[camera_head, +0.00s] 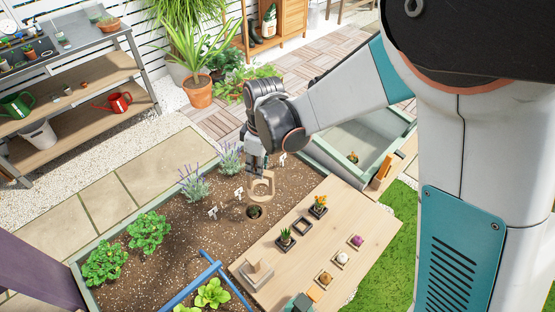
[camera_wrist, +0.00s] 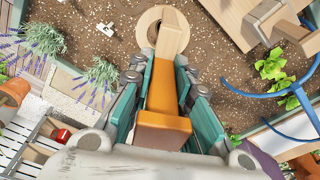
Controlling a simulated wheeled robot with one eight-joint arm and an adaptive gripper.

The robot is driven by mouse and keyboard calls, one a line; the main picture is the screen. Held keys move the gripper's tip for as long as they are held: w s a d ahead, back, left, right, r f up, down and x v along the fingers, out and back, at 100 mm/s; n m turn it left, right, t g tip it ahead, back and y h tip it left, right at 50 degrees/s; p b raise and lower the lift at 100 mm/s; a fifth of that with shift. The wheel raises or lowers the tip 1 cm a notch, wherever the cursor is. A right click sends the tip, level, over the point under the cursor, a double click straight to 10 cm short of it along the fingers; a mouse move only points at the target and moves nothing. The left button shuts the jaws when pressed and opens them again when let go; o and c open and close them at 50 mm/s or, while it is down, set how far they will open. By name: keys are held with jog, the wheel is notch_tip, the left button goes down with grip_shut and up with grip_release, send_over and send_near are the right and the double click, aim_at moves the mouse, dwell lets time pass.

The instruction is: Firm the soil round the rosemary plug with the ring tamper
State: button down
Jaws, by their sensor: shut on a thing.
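My gripper (camera_head: 257,165) is shut on the orange handle of the ring tamper (camera_head: 262,188) above the soil bed. In the wrist view, my gripper (camera_wrist: 165,75) has its teal fingers on both sides of that handle, and the tamper's pale wooden ring (camera_wrist: 142,32) lies beyond it. A small dark round spot with a little green, which looks like the rosemary plug (camera_head: 254,212), is in the soil just below the ring in the head view. The ring appears beside it, not around it; its exact height is unclear.
A wooden board (camera_head: 310,250) at the right of the bed holds small square pots and a wooden block (camera_head: 257,272). White labels (camera_head: 239,193), lavender (camera_head: 195,184) and leafy plants (camera_head: 150,232) stand in the soil. A blue tubular frame (camera_head: 190,287) crosses the bed's front.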

aim_at(250, 192)
jog(key=shift+n, duration=0.3)
jog(key=a+f+b, duration=0.1)
jog(key=f+b, duration=0.1)
jog(key=f, duration=0.1)
jog(key=a+f+b, duration=0.1)
jog(key=f+b, duration=0.1)
jog(key=f, duration=0.2)
jog(key=s+a+f+b, duration=0.1)
jog(key=f+b, duration=0.2)
jog(key=f, duration=0.1)
jog(key=shift+s+d+f+b, duration=0.1)
jog(key=shift+f+b, duration=0.6)
jog(key=shift+b, duration=0.1)
dwell(2.2)
jog(key=shift+r, duration=0.1)
jog(key=shift+r+p, duration=3.15)
jog(key=shift+r, duration=1.95)
